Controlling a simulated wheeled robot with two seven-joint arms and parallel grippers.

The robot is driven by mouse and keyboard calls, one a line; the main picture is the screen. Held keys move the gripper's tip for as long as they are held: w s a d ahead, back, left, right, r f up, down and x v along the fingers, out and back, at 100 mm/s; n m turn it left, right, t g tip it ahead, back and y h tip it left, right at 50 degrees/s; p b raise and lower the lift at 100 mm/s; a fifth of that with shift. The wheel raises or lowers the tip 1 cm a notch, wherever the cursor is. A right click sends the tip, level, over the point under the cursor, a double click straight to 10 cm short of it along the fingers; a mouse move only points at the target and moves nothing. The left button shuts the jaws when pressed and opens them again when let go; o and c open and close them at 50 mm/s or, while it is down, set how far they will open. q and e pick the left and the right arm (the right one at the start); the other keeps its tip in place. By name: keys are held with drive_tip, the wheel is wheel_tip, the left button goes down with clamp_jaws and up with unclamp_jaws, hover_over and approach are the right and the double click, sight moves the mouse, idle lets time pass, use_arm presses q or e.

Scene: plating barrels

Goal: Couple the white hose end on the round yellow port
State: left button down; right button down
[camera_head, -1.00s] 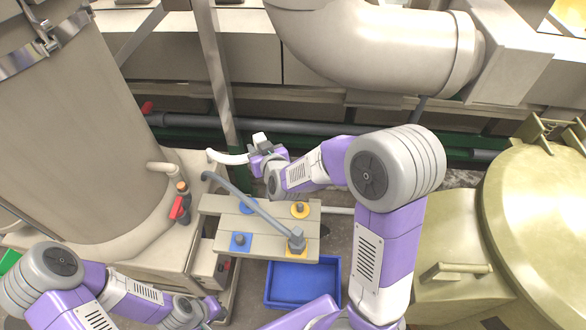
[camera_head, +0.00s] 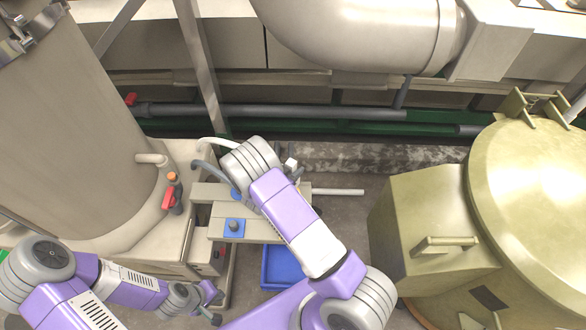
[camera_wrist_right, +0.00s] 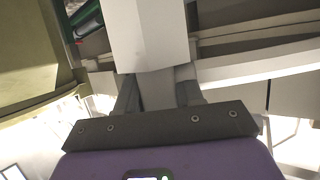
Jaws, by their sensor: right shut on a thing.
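My right gripper (camera_wrist_right: 158,92) is shut on the white hose end (camera_wrist_right: 150,35), which fills the upper middle of the right wrist view. In the head view a white piece of the hose end (camera_head: 291,163) shows just right of my right forearm; the gripper itself is mostly hidden there. The white hose (camera_head: 216,142) arches in from the left and passes behind the forearm. The round yellow port is hidden behind my right arm. The port panel (camera_head: 205,195) shows at its left side. My left gripper (camera_head: 216,304) is low at the left, apart from the panel; its jaws are too small to judge.
Blue ports (camera_head: 234,227) show on the panel's left. A grey hose (camera_head: 205,166) runs over it, partly hidden. A blue bin (camera_head: 282,266) sits below. A red-handled valve (camera_head: 169,199) stands left, and a large yellowish barrel (camera_head: 530,200) at right. Floor between panel and barrel is clear.

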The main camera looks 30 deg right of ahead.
drive_tip(key=shift+f+b, duration=2.2)
drive_tip(key=shift+f, duration=0.7)
drive_tip(key=shift+s+a+f+b, duration=0.1)
drive_tip(key=shift+f+b, duration=0.4)
drive_tip(key=shift+f, duration=0.15)
drive_tip(key=c, duration=1)
unclamp_jaws()
drive_tip(key=shift+p+v, duration=1.25)
drive_tip(key=shift+v, duration=1.65)
drive_tip(key=shift+p+v, duration=0.9)
drive_tip(key=shift+v, duration=1.75)
